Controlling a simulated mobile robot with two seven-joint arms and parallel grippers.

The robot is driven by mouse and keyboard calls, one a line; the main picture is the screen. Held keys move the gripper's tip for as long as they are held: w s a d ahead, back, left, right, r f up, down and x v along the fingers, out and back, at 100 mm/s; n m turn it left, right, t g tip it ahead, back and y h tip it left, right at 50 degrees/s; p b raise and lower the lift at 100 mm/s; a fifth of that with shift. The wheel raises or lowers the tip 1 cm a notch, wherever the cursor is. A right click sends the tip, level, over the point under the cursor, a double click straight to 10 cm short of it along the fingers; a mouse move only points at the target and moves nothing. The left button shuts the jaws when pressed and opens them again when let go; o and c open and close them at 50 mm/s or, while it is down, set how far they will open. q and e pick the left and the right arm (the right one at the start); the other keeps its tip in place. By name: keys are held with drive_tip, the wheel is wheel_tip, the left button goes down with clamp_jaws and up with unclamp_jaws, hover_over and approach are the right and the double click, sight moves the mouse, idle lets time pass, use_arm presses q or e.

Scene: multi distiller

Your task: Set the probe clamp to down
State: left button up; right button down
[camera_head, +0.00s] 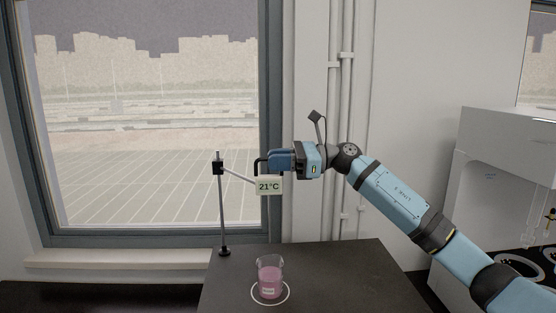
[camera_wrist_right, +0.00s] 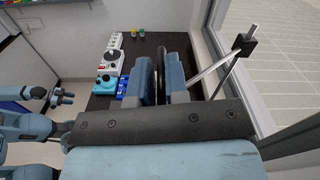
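The probe clamp (camera_head: 218,167) sits high on a thin upright stand rod (camera_head: 221,215). A silver arm runs from it, sloping down to the right, to a small display (camera_head: 269,186) reading 21°C. My right gripper (camera_head: 262,164) is at the arm's far end, just above the display, with a black bar at its tips. In the right wrist view a dark upright bar (camera_wrist_right: 161,75) lies in the narrow gap between its blue fingers; whether they press on it is unclear. The clamp (camera_wrist_right: 245,45) shows there at upper right. My left gripper (camera_wrist_right: 62,97) shows small at left; its opening is unclear.
A glass beaker (camera_head: 269,277) of pink liquid stands on a white ring on the dark table (camera_head: 350,270), below the display. A window lies behind the stand. A white cabinet (camera_head: 500,170) is at right. Devices with knobs (camera_wrist_right: 110,70) stand on the table in the wrist view.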

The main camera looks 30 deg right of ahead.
sight(278, 194)
wheel_tip(278, 194, down, 8)
drive_tip(key=b, duration=0.6)
drive_tip(key=shift+b, duration=0.4)
use_arm(q)
wheel_tip(278, 194, down, 8)
drive_tip(key=d+b, duration=0.1)
drive_tip(key=b, duration=0.3)
drive_tip(key=shift+w+n, duration=0.3)
drive_tip(key=shift+w, duration=0.15)
use_arm(e)
drive_tip(key=shift+f, duration=2.7)
drive_tip(key=c, duration=1.3)
unclamp_jaws()
drive_tip(key=shift+w, duration=0.1)
drive_tip(key=shift+o, duration=0.5)
drive_tip(key=shift+d+f, duration=0.1)
use_arm(q)
drive_tip(key=shift+a+f+g, duration=0.1)
drive_tip(key=shift+f+g, duration=0.05)
drive_tip(key=shift+g, duration=0.15)
drive_tip(key=shift+s+a, duration=0.1)
